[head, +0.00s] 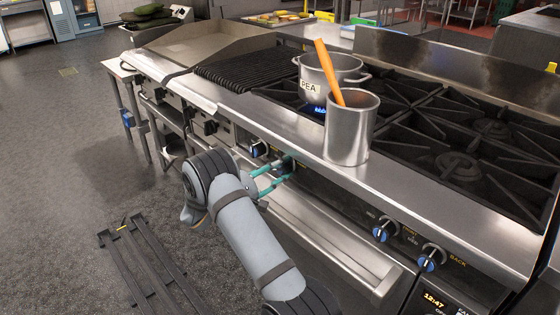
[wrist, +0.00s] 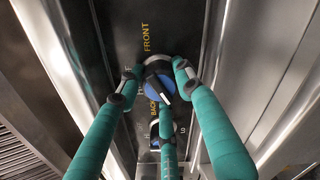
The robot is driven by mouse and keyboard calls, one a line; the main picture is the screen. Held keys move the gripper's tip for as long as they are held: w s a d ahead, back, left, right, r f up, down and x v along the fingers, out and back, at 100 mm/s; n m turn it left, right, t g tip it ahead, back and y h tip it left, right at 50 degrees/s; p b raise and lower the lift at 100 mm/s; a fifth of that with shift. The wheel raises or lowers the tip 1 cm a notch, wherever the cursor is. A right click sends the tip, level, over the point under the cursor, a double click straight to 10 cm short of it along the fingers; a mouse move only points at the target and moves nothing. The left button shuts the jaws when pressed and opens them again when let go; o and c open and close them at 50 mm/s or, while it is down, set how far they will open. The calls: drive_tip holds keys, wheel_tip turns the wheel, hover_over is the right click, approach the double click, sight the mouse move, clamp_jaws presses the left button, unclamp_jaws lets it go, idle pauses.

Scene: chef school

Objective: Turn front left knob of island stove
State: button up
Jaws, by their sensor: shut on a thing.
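The stove (head: 400,195) has a steel front edge and a dark control panel below it. My gripper (head: 287,168) is shut on this knob at the panel. A second knob (wrist: 155,143) shows lower down, partly hidden by the middle finger.
A steel pot (head: 329,76) labelled PEA stands on a burner with blue flame below. A steel canister (head: 350,130) holding an orange-handled utensil stands on the front ledge above my gripper. More blue knobs (head: 381,233) are to the right. A black rack (head: 140,265) is on the floor.

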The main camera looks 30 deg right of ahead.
drive_tip(key=n+p, duration=0.2)
drive_tip(key=n, duration=0.1)
drive_tip(key=n+p, duration=0.1)
drive_tip(key=n, duration=0.1)
drive_tip(key=shift+s+d+r, duration=0.15)
drive_tip(key=shift+d+r, duration=0.05)
drive_tip(key=shift+r, duration=0.1)
drive_tip(key=shift+n+p, duration=1)
drive_tip(key=shift+n, duration=0.6)
drive_tip(key=shift+w+r, duration=0.1)
drive_tip(key=shift+w, duration=0.15)
drive_tip(key=o, duration=1.1)
drive_tip(key=shift+s, duration=0.1)
drive_tip(key=shift+o, duration=0.3)
drive_tip(key=shift+a+n, duration=0.1)
drive_tip(key=shift+n, duration=0.2)
